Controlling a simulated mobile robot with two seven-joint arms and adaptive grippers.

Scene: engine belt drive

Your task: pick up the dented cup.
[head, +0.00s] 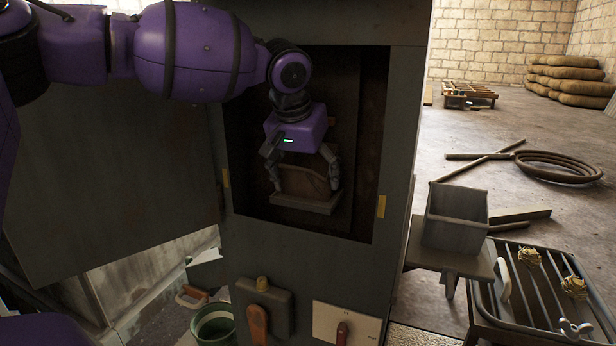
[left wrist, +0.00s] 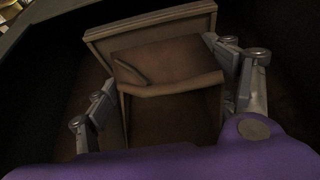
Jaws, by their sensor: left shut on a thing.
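The dented cup (head: 303,182) is a brown, angular bucket inside the cabinet's opening. In the left wrist view the cup (left wrist: 170,62) has a pale rim and a bent-looking front lip. My left gripper (head: 302,176) reaches down into the opening, shut on the cup with one finger at each side. In the left wrist view the gripper's fingers (left wrist: 160,75) flank the cup left and right. Whether the cup is free of the dark panel behind it, I cannot tell. My right gripper is not in view.
The tall grey cabinet (head: 400,120) frames the opening closely, and its door (head: 110,200) hangs open at left. A grey box (head: 455,220) stands on a ledge at right, beside a slatted grate (head: 540,300). A green bucket (head: 213,325) stands below left.

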